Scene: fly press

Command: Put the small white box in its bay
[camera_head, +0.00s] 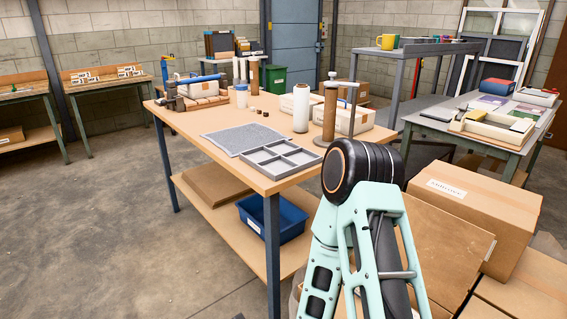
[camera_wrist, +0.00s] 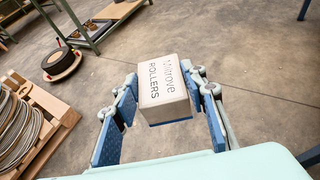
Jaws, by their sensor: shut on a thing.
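The small white box (camera_wrist: 163,80), marked "Milrove ROLLERS", shows in the wrist view between the blue finger pads of my gripper (camera_wrist: 163,96). My gripper is shut on it. The box is held clear of any surface, with the concrete floor far below. A blue strip shows along its lower edge. In the head view a grey divided tray (camera_head: 280,158) with several empty bays lies at the near corner of the wooden table. No label tells which bay belongs to the box. In the head view my arm hides the gripper and box.
On the wooden table (camera_head: 205,123), a grey mat (camera_head: 243,139) lies beside the tray. A white roll (camera_head: 301,108) and a brown roll on a stand (camera_head: 329,115) stand behind it. Cartons (camera_head: 475,205) crowd the right. A blue bin (camera_head: 272,218) sits on the lower shelf.

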